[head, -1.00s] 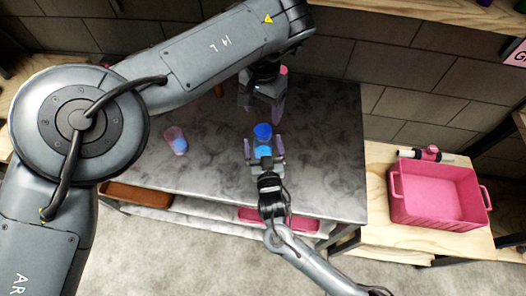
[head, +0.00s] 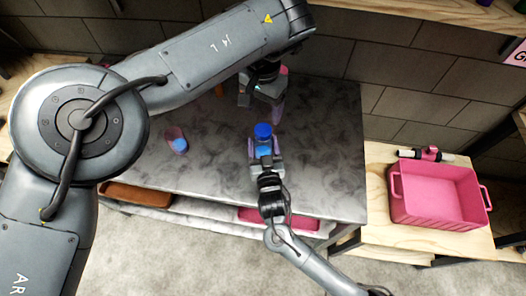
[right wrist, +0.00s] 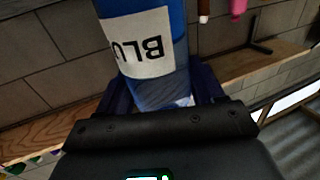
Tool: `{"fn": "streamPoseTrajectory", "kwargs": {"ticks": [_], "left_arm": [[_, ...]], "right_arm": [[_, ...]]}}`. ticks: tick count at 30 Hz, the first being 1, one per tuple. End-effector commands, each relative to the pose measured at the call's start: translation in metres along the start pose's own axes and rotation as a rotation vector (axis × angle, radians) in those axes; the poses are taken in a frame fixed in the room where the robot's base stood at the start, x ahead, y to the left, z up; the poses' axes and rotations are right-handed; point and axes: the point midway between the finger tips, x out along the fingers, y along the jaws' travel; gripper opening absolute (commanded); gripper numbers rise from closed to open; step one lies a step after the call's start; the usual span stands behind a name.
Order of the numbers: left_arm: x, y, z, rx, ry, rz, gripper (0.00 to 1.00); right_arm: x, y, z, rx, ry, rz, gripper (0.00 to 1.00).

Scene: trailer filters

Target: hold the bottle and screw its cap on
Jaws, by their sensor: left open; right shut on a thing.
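A blue bottle (head: 264,150) stands upright on the dark marbled table, with a darker blue round top (head: 263,131); I cannot tell whether this top is a separate cap. My right gripper (head: 265,160) is shut on the bottle from the front. In the right wrist view the bottle (right wrist: 180,75) shows a white label with "BLU" between the fingers. My left gripper (head: 262,102) is open and empty, behind the bottle and apart from it. A separate loose cap cannot be made out.
A pink and blue cup-like object (head: 177,140) is on the table (head: 325,150) to the left. A pink crate (head: 438,213) is on the wooden bench at right. Brown (head: 135,196) and pink trays are below the table's front edge. The table's right part is clear.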

Motion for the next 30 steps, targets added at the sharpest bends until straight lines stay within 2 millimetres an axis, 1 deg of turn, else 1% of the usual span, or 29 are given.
{"fn": "streamPoseTrajectory", "kwargs": {"ticks": [5, 12, 18, 22, 30], "left_arm": [[-0.0004, -0.0020, 0.0000, -0.132, 0.002, -0.009, 0.71], [-0.0040, -0.0058, -0.0003, -0.482, 0.012, -0.022, 0.71], [-0.0049, -0.0053, -0.0004, -0.710, 0.014, -0.018, 0.71], [-0.0027, -0.0021, -0.0004, -0.780, 0.007, -0.006, 0.71], [0.0001, 0.0001, 0.0000, -0.774, 0.000, 0.000, 0.71]], "right_arm": [[-0.0001, 0.0001, 0.0000, 0.000, 0.000, 0.000, 0.00], [-0.0001, 0.0001, 0.0001, 0.000, 0.000, 0.000, 0.00], [-0.0001, 0.0001, 0.0001, 0.000, 0.000, 0.000, 0.00], [-0.0001, 0.0001, 0.0002, 0.000, 0.000, 0.000, 0.00], [0.0000, 0.0001, 0.0001, 0.000, 0.000, 0.000, 0.00]]}}
